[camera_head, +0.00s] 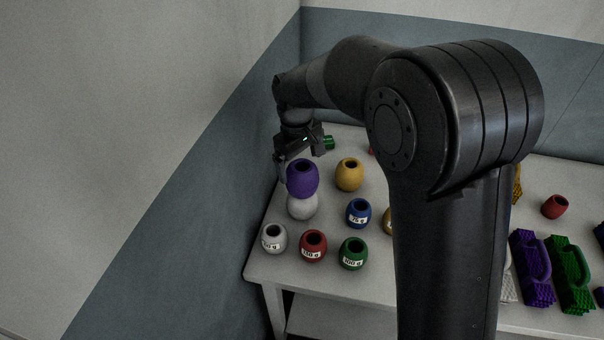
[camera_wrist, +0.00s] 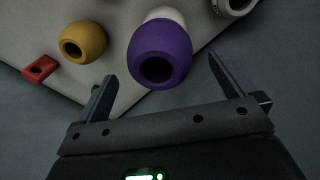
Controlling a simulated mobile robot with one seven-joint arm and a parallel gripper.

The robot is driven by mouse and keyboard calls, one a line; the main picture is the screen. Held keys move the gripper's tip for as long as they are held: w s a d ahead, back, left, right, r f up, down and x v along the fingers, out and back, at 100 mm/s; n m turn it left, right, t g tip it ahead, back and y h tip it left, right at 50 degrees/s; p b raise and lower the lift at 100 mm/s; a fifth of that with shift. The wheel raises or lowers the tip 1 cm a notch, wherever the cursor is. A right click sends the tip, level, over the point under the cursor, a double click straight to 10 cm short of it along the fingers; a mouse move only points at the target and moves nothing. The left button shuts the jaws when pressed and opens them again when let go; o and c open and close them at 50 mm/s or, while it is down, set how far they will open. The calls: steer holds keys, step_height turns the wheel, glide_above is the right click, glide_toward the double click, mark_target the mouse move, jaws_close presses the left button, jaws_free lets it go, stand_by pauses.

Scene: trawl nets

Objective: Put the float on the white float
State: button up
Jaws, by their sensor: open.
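A purple float (camera_head: 302,178) sits on top of the white float (camera_head: 302,207) near the left edge of the table in the head view. In the wrist view the purple float (camera_wrist: 160,56) shows its dark hole, with part of the white float (camera_wrist: 165,15) behind it. My gripper (camera_head: 284,172) is just behind and above the purple float in the head view. In the wrist view my gripper (camera_wrist: 160,72) is open, with its fingers on either side of the purple float and visible gaps to it. Its far fingertip is partly hidden in the head view.
A yellow float (camera_head: 348,175) stands right of the stack. Labelled blue (camera_head: 358,213), white (camera_head: 273,238), red (camera_head: 313,245) and green (camera_head: 353,253) floats stand in front. Purple (camera_head: 530,268) and green (camera_head: 569,274) net bundles lie at right. A wall borders the table's left side.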

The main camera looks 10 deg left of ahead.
steer(key=r, duration=0.5)
steer(key=shift+s+a, duration=0.1)
steer(key=shift+s, duration=0.1)
steer(key=s+d+r+m+t+y, duration=0.1)
steer(key=s+d+r+m, duration=0.25)
steer(key=d, duration=0.55)
steer(key=s+d+r+m+t, duration=0.1)
steer(key=s+d+r+m, duration=0.1)
steer(key=s+d+r, duration=0.5)
steer(key=s+d+f+m+t, duration=0.2)
steer(key=s+d+m, duration=0.3)
steer(key=s+d, duration=0.7)
steer(key=shift+s+d+f+m+t, duration=0.15)
steer(key=shift+d+f+m+t, duration=0.25)
steer(key=shift+d+f, duration=0.25)
